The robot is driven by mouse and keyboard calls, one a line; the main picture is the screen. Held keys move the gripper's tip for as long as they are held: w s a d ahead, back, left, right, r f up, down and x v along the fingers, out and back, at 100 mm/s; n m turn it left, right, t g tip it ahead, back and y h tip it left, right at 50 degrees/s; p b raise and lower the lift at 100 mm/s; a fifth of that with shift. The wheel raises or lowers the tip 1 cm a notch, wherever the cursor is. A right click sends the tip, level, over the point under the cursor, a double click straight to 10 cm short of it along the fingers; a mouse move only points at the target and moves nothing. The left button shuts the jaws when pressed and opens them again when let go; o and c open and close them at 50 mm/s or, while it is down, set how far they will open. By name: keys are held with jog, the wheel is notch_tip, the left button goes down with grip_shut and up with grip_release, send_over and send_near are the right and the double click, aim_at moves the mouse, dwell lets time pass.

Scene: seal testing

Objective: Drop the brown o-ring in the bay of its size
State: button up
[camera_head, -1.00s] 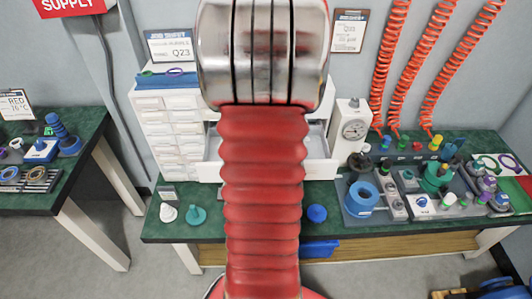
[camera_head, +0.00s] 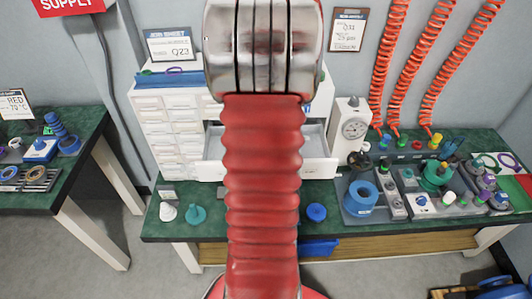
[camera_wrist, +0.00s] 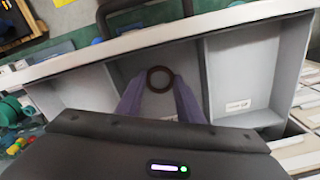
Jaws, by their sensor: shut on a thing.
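The brown o-ring (camera_wrist: 160,79) shows as a dark ring between the tips of my gripper (camera_wrist: 159,92) in the wrist view. The two purplish fingers are shut on it, over the middle bay of an open white drawer (camera_wrist: 190,30). The drawer has grey bays split by dividers: a left bay (camera_wrist: 75,80), a middle bay (camera_wrist: 188,62) and a right bay (camera_wrist: 245,65). Small labels lie in the middle and right bays, too small to read. In the head view the open drawer (camera_head: 318,170) is partly hidden by my red arm, which also hides my gripper and the ring.
The drawer belongs to a white cabinet (camera_head: 172,130) on the green bench. A dial gauge (camera_head: 353,128) stands right of the drawer. A blue ring part (camera_head: 361,197) and other fittings crowd the bench farther right.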

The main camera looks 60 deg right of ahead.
jog(key=shift+f, duration=0.2)
jog(key=o, duration=1.1)
jog(key=shift+a+f, duration=0.1)
jog(key=shift+s, duration=0.1)
jog(key=shift+s, duration=0.1)
notch_tip(320, 180, up, 14)
jog(key=shift+f, duration=0.25)
jog(key=shift+w, duration=0.2)
